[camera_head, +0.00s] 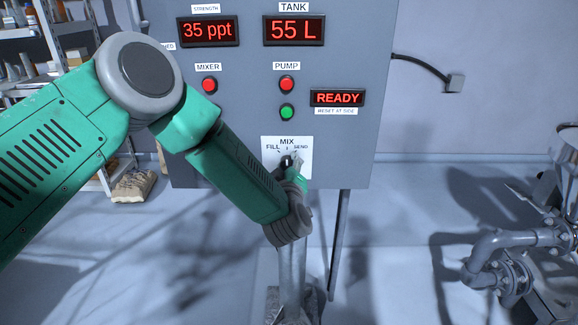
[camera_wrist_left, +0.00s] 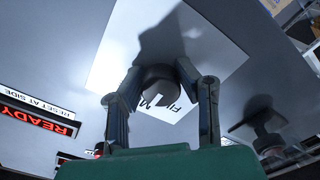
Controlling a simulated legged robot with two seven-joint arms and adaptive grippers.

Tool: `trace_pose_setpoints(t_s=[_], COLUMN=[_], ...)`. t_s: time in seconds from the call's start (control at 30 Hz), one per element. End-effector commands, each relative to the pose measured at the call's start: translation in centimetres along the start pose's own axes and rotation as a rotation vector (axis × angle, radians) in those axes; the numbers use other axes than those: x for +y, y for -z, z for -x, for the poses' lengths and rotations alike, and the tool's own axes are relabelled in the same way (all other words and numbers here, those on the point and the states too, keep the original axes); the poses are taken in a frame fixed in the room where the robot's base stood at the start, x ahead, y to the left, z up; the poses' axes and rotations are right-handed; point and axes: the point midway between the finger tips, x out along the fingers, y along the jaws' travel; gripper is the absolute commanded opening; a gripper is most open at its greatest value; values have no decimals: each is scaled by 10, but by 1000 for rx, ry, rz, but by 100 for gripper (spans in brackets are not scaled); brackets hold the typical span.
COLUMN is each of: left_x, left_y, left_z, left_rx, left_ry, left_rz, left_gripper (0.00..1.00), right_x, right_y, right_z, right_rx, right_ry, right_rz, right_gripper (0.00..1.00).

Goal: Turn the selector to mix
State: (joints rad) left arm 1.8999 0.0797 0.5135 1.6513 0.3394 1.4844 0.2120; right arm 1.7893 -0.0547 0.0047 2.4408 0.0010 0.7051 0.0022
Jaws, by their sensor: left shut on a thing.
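The selector is a dark round knob (camera_head: 287,161) on a white plate (camera_head: 269,165) low on the grey panel. The plate is marked FILL at left, MIX at top and SEND at right. My left gripper (camera_head: 291,167) is shut on the knob, and my green forearm partly covers it in the head view. In the left wrist view the two fingers (camera_wrist_left: 160,76) sit on either side of the knob (camera_wrist_left: 160,88), in front of the white plate (camera_wrist_left: 122,40). Which mark the knob points at is too small and covered to tell. My right gripper is not in view.
The panel (camera_head: 240,110) has a red mixer button (camera_head: 209,85), a red pump button (camera_head: 287,83) and a green one (camera_head: 287,112). Displays read 35 ppt (camera_head: 208,31), 55 L (camera_head: 294,30) and READY (camera_head: 338,98). Pipes (camera_head: 505,250) stand at right, shelves (camera_head: 85,25) at left.

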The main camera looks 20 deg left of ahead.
Motion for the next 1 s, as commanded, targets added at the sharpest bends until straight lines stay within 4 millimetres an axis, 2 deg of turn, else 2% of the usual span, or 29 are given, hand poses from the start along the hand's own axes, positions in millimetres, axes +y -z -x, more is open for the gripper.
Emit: trace_pose_setpoints(t_s=[0.23,0.27,0.3,0.33,0.6,0.73,0.87,1.0], left_x=[-4,-4,-4,-4,-2,-2,-2,-1], left_y=[-3,-3,-3,-3,-2,-2,-2,-3], left_z=[3,3,3,2,0,7,27,58], left_rx=[-8,-8,-8,-8,-5,-5,-8,-9], left_ry=[7,7,7,7,4,4,3,3], left_rz=[-3,-4,-4,-4,-3,-3,-3,-4], left_gripper=[0,32,46,50,50,50,50,50], right_x=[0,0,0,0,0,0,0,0], right_y=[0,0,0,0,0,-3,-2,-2], right_z=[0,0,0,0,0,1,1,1], right_rx=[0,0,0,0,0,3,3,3], right_ry=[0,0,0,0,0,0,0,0], right_rz=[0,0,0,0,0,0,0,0], right_gripper=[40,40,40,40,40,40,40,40])
